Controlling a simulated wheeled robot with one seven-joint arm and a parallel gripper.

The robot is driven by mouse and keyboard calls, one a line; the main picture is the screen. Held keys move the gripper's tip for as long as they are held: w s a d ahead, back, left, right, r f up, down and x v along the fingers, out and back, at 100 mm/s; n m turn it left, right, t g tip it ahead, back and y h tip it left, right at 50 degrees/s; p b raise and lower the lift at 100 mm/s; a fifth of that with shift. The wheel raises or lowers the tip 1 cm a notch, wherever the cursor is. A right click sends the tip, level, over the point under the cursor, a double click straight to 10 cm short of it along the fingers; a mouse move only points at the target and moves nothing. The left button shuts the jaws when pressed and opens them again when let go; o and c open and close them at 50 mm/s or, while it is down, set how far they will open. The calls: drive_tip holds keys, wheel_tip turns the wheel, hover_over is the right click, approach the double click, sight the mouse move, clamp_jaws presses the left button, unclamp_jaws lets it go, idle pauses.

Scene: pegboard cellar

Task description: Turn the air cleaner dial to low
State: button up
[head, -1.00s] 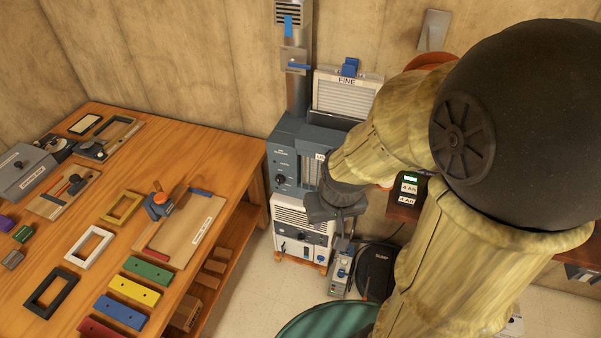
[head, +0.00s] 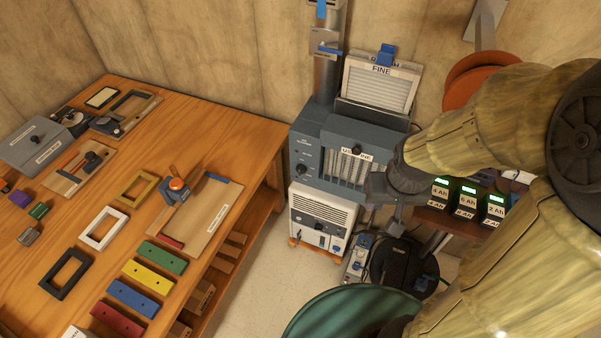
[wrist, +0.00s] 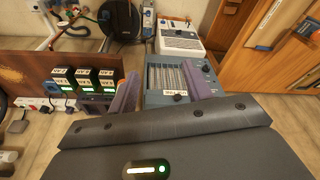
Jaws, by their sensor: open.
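The air cleaner (head: 318,150) appears to be the blue-grey box standing on a white unit by the wall; its small lettering is too small to read. Its dark round dial (head: 302,170) is low on the left of the front panel; its setting cannot be read. In the wrist view the air cleaner (wrist: 153,99) shows turned around, with a dark knob (wrist: 206,68) at its right. My gripper (head: 385,198) is in front of the box's right side, apart from the dial. In the wrist view my gripper (wrist: 160,72) has its fingers spread, with nothing held between them.
The white unit (head: 322,218) below has its own knob. A wooden bench (head: 222,130) with blocks and frames stands left. A shelf with battery chargers (head: 468,198) is right of my gripper. A black reel (head: 398,262) and a green round thing (head: 350,312) are below.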

sight(299, 172)
drive_tip(key=shift+o, duration=0.9)
drive_tip(key=w+a+f+t+b, duration=0.2)
drive_tip(key=w+a+f+b, duration=0.2)
drive_tip(key=w+f+b, duration=0.3)
drive_tip(key=w+a+f+t+y+b, duration=0.1)
drive_tip(key=w+a+f+t+b, duration=0.1)
drive_tip(key=w+a+f+b, duration=0.3)
wheel_tip(299, 172, down, 2)
drive_tip(key=shift+w+a+f+m+t+b, duration=0.15)
drive_tip(key=shift+w+m+t+b, duration=0.2)
drive_tip(key=shift+w+b, duration=0.85)
drive_tip(key=w+a+f+m+t+h+b, duration=0.1)
drive_tip(key=w+a+f+t+h+b, duration=0.15)
drive_tip(key=w+a+f+b, duration=0.5)
drive_tip(key=w+a+f+m+t+h+b, duration=0.15)
drive_tip(key=a+f+t+b, duration=0.25)
drive_tip(key=f+b, duration=0.65)
drive_tip(key=s+a+f+t+h+b, duration=0.2)
drive_tip(key=a+f+b, duration=0.4)
drive_tip(key=b, duration=0.4)
drive_tip(key=shift+f+m+t+h, duration=0.4)
drive_tip(key=shift+f+t+h, duration=0.2)
drive_tip(key=shift+f, duration=0.25)
drive_tip(key=shift+d, duration=0.1)
drive_tip(key=b+x, duration=0.3)
drive_tip(key=x, duration=1.4)
drive_tip(key=shift+w+f, duration=0.1)
drive_tip(key=shift+w, duration=0.1)
